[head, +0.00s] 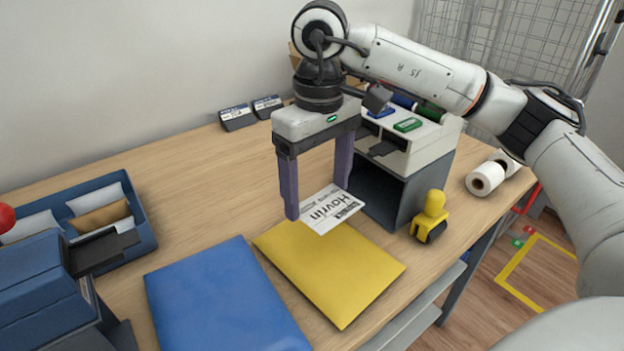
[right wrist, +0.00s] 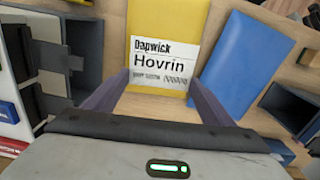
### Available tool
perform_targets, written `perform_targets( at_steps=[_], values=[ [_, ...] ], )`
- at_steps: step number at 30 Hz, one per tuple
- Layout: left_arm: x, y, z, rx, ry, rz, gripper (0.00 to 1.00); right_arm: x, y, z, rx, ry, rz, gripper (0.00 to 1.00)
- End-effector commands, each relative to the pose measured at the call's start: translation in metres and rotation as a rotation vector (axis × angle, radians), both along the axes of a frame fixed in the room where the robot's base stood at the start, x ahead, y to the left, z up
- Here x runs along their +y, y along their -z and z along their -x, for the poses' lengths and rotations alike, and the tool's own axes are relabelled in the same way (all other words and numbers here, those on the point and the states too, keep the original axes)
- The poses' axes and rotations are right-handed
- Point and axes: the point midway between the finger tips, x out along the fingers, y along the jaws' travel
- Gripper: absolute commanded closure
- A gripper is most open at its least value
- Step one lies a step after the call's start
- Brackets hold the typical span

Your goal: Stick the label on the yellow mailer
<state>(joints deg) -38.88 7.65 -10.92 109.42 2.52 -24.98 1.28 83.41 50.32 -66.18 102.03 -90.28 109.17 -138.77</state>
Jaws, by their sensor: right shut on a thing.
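The yellow mailer (head: 335,275) lies flat on the counter, right of a blue mailer (head: 222,300). My right gripper (head: 317,202) is shut on the white label (head: 331,212), which reads "Hovrin", with a finger at each side edge. The label is over the mailer's back end; I cannot tell if it touches. In the right wrist view the label (right wrist: 160,64) overlaps the near end of the yellow mailer (right wrist: 165,18), with the gripper (right wrist: 158,84) around its lower part. My left gripper is not in view.
A grey cabinet (head: 381,195) with a printer-like top stands close right of the right gripper. A yellow and black dispenser (head: 431,218) and white rolls (head: 486,179) stand farther right. A blue tray (head: 146,213) and a blue machine (head: 40,285) are at left.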

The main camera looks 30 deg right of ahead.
Motion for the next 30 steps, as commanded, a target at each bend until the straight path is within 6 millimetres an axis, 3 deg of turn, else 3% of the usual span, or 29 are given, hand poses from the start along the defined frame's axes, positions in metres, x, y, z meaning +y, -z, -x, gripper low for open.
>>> perform_targets(
  at_steps=[18, 24, 30],
  values=[
    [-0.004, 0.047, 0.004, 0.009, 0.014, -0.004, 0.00, 0.000, 0.072, 0.000, 0.001, 0.002, 0.000, 0.30],
    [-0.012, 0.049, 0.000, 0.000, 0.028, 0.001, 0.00, 0.000, 0.085, 0.000, 0.000, 0.002, 0.001, 0.30],
    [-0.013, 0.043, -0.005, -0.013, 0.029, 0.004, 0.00, 0.000, 0.086, 0.000, 0.000, 0.001, 0.000, 0.30]
  ],
)
